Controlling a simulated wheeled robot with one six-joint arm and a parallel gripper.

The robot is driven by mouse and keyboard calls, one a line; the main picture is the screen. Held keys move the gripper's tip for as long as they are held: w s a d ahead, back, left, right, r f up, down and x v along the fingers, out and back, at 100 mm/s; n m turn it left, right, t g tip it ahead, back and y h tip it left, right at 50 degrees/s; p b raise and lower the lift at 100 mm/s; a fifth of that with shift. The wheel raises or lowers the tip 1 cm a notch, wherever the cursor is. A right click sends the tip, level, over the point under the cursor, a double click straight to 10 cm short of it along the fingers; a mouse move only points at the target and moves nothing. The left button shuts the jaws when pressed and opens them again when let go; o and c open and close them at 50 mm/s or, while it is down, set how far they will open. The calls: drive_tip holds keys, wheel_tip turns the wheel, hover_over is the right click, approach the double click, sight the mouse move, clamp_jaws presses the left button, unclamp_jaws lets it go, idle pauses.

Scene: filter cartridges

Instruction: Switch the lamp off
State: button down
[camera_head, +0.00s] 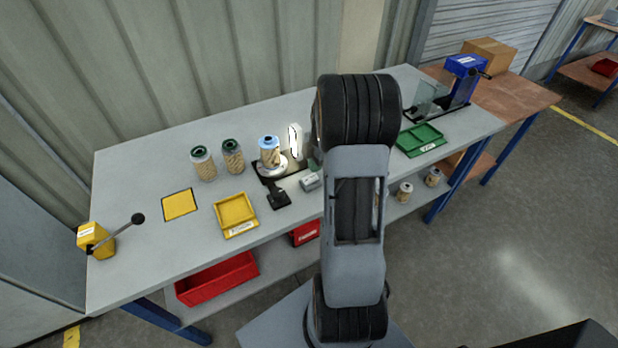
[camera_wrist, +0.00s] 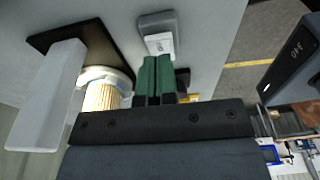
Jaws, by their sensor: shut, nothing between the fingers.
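The lamp (camera_head: 294,141) is an upright white panel behind a black base on the bench; its face looks bright and lit. In the wrist view the white panel (camera_wrist: 48,98) is at the left. A small grey box with a pale, marked face (camera_head: 310,182) sits on the bench beside the base, probably the switch; it also shows at the top of the wrist view (camera_wrist: 158,38). My gripper (camera_wrist: 157,62) has green fingers, shut together and empty, with the tips close to the box. I cannot tell whether they touch it.
A blue-topped cartridge (camera_head: 270,152) stands on the black base, close to the lamp. Two green-topped cartridges (camera_head: 203,163) (camera_head: 233,156) stand to the left. A yellow tray (camera_head: 235,214) lies in front, a green tray (camera_head: 420,140) to the right. A yellow lever box (camera_head: 95,240) is far left.

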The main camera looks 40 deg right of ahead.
sight(315, 175)
drive_tip(key=shift+f+b, duration=1.25)
drive_tip(key=shift+f, duration=0.25)
idle(0.3)
drive_tip(key=shift+r, duration=0.2)
drive_tip(key=shift+r+p, duration=2.3)
drive_tip(key=shift+r, duration=1.1)
